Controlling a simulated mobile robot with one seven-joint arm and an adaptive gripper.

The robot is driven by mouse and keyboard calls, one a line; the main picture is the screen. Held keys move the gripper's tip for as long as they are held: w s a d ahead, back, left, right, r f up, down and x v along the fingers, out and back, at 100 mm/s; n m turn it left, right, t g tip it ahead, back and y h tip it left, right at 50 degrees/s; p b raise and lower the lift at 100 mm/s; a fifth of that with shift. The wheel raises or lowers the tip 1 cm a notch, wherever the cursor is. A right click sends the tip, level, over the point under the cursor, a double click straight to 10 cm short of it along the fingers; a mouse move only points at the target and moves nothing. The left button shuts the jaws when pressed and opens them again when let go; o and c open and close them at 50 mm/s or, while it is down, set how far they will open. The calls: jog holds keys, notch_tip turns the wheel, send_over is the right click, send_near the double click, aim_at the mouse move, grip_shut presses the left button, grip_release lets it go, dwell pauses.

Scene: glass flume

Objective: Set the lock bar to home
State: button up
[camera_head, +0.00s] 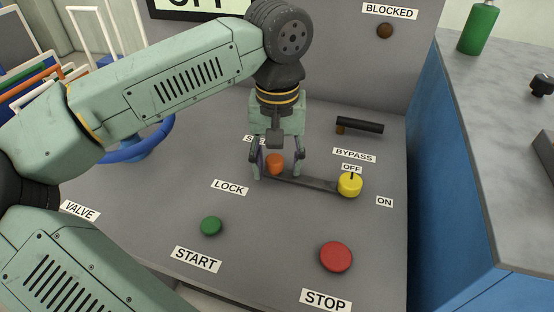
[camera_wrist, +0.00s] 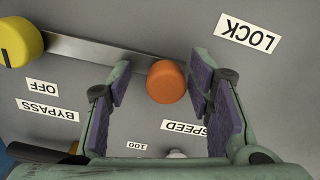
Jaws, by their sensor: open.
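The lock bar (camera_head: 312,184) is a flat grey metal bar lying across the panel. It has an orange knob (camera_head: 275,163) at its left end and reaches the yellow bypass knob (camera_head: 350,185) at its right end. In the wrist view the bar (camera_wrist: 90,50) runs from the yellow knob (camera_wrist: 22,42) to the orange knob (camera_wrist: 166,82). My gripper (camera_head: 276,168) is open and low over the panel, with one finger on each side of the orange knob. In the wrist view gaps show between the knob and both fingers. The LOCK label (camera_head: 230,187) is left of the bar.
A green START button (camera_head: 211,226) and a red STOP button (camera_head: 336,257) are in front. A black handle (camera_head: 360,125) is behind the bypass label (camera_head: 354,155). A blue handwheel (camera_head: 137,153) is at left. A brown lamp (camera_head: 385,31) is on the upright panel.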

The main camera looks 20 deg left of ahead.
aim_at(277, 159)
notch_tip(277, 159, up, 12)
dwell(0.6)
